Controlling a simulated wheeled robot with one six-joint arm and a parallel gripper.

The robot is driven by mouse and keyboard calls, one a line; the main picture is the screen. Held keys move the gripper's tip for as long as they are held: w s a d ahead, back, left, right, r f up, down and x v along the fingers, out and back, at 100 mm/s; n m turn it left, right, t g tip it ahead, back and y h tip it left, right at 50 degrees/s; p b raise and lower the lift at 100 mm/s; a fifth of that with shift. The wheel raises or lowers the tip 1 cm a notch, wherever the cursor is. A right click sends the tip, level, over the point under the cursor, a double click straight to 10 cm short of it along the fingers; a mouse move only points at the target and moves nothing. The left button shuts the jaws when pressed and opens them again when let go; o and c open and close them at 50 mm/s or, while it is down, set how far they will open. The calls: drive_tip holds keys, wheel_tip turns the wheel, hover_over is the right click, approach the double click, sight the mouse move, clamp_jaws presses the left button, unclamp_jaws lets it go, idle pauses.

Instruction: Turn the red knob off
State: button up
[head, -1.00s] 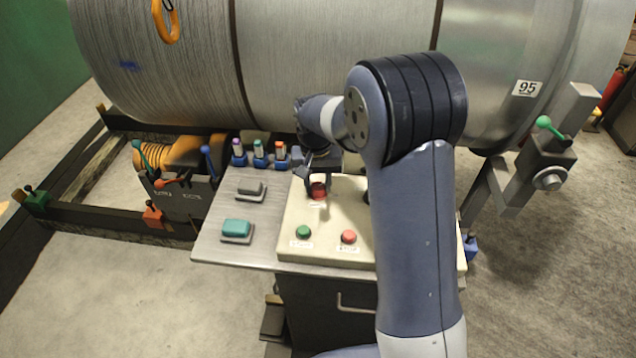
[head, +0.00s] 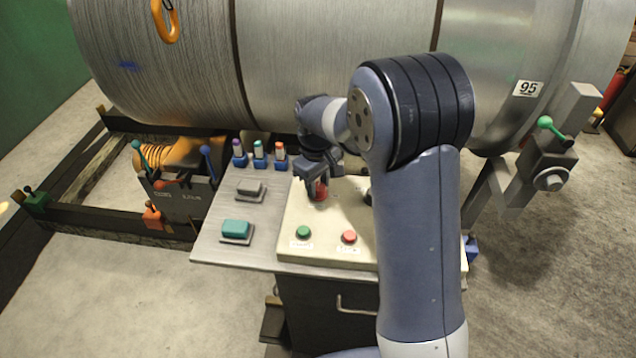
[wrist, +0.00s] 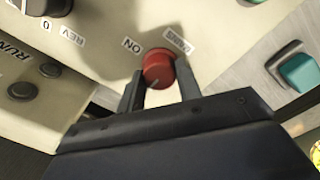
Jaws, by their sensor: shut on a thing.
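The red knob (head: 320,189) stands on the cream control panel (head: 328,222), at its upper left in the head view. My gripper (head: 318,186) reaches down over the knob. In the wrist view my gripper (wrist: 161,82) has one dark finger on each side of the knob and is shut on it. The fingers partly hide the knob in the head view.
A green button (head: 303,232) and a red button (head: 348,237) sit at the panel's front. A dark selector knob (wrist: 46,6) is beside the red knob. A teal block (head: 236,229), a grey block (head: 250,187) and several small markers stand left. A large drum (head: 330,60) rises behind.

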sight(317, 187)
drive_tip(key=shift+n, duration=0.4)
drive_tip(key=o, duration=1)
wheel_tip(317, 187, up, 11)
drive_tip(key=shift+s+a+f+b, duration=0.1)
drive_tip(key=shift+s+a+b, duration=0.05)
drive_tip(key=shift+b, duration=0.2)
